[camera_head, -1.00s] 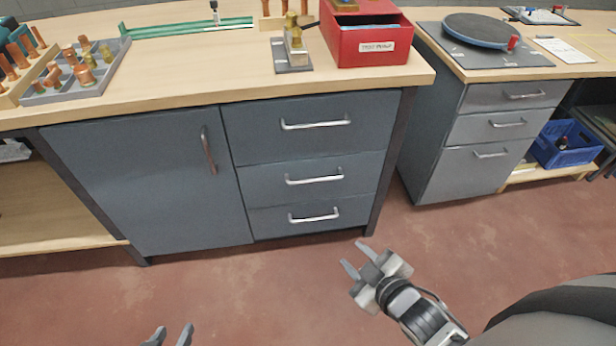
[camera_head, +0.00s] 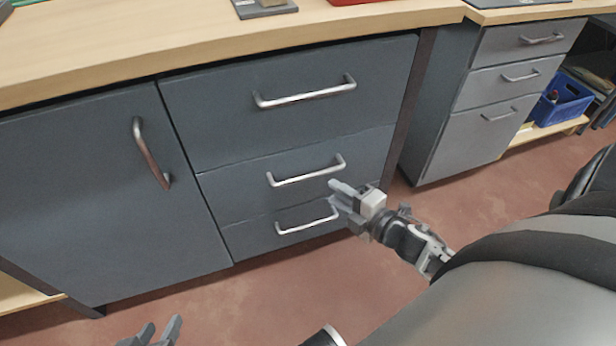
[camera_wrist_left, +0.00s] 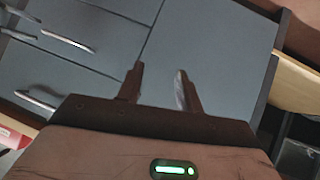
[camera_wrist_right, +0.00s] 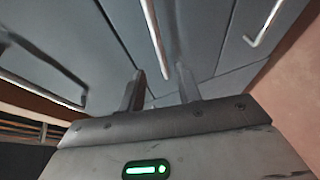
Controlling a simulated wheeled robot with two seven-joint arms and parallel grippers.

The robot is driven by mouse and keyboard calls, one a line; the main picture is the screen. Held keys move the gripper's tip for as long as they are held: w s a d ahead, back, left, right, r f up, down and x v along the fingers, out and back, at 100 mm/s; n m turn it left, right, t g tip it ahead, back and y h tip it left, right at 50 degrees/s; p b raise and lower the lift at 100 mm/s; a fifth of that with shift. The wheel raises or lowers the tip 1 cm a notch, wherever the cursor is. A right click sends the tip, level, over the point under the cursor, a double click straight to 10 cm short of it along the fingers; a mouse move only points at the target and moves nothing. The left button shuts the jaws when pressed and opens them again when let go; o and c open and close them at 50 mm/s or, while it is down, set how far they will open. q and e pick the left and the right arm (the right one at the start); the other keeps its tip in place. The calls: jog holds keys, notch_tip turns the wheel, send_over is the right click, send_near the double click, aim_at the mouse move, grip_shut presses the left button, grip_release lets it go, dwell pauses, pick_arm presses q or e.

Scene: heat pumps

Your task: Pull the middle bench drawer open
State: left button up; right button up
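The middle bench drawer (camera_head: 235,192) is shut in the grey cabinet under the wooden bench, between a taller top drawer and a bottom drawer. Its silver bar handle (camera_head: 306,172) runs across its front. My right gripper (camera_head: 334,193) is open and empty, its fingers near the right end of this handle and just above the bottom handle. In the right wrist view the middle handle (camera_wrist_right: 155,40) points toward the gap between the open fingers (camera_wrist_right: 160,92), apparently not between them. My left gripper (camera_head: 158,331) is open and empty, low at the front left, away from the drawers.
The top drawer handle (camera_head: 305,92) and bottom drawer handle (camera_head: 308,218) lie above and below. A cabinet door (camera_head: 85,190) with an upright handle is to the left. A second drawer unit (camera_head: 495,95) and a blue crate (camera_head: 562,102) stand at the right. Red floor is clear in front.

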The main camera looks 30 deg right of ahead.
aim_at(309, 175)
jog(key=b+x, duration=0.1)
jog(key=x, duration=0.9)
jog(key=shift+w+b, duration=0.1)
jog(key=shift+b, duration=0.25)
pick_arm(q)
jog(key=shift+w+d+r+t+h, duration=0.15)
jog(key=shift+d+r+t, duration=0.1)
jog(key=shift+r, duration=0.15)
jog(key=shift+w+d+r+t+h, duration=0.1)
jog(key=shift+r+t+h, duration=0.05)
jog(key=shift+r+t, duration=0.15)
jog(key=shift+s+f, duration=0.1)
pick_arm(e)
grip_shut()
